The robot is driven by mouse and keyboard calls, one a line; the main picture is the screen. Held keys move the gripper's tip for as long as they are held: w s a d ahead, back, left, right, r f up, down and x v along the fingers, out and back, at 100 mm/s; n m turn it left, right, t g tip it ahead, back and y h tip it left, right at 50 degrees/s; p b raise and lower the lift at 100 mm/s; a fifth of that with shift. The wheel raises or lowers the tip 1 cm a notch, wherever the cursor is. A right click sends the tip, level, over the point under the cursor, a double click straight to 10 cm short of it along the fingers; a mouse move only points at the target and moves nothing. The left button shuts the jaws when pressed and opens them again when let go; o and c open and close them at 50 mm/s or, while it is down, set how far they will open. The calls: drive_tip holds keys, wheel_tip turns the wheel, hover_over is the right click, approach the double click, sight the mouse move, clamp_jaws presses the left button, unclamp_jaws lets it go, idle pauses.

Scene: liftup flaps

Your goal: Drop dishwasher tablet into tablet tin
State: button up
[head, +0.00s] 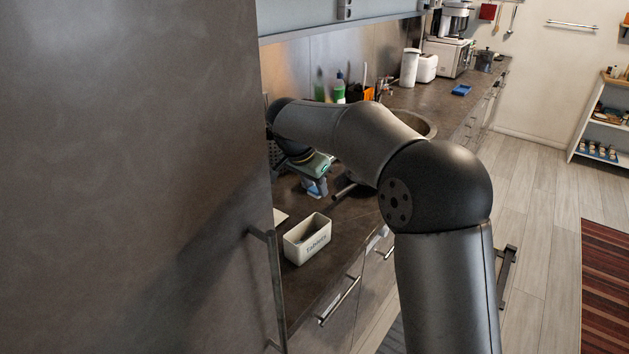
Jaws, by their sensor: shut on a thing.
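My gripper (315,188) is beyond the tin, low over the counter, and points down. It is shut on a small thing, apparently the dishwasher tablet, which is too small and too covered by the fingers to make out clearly. My gripper is apart from the tin, farther back and slightly to the right in the picture.
A tall dark cabinet (130,180) with a handle fills the left side. A pan (358,184) lies on the counter right of my gripper. Bottles (339,88), a round sink (418,126) and a blue sponge-like item (461,90) are farther back. My arm hides part of the counter.

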wheel_tip(320, 180, down, 6)
drive_tip(key=b, duration=0.3)
drive_tip(key=shift+b, duration=0.4)
drive_tip(key=shift+r, duration=0.1)
drive_tip(key=o, duration=1)
drive_tip(key=shift+o, duration=0.2)
drive_tip(key=v, duration=1.7)
drive_tip(key=shift+s+r, duration=0.15)
drive_tip(key=shift+s, duration=0.05)
drive_tip(key=shift+a, duration=0.1)
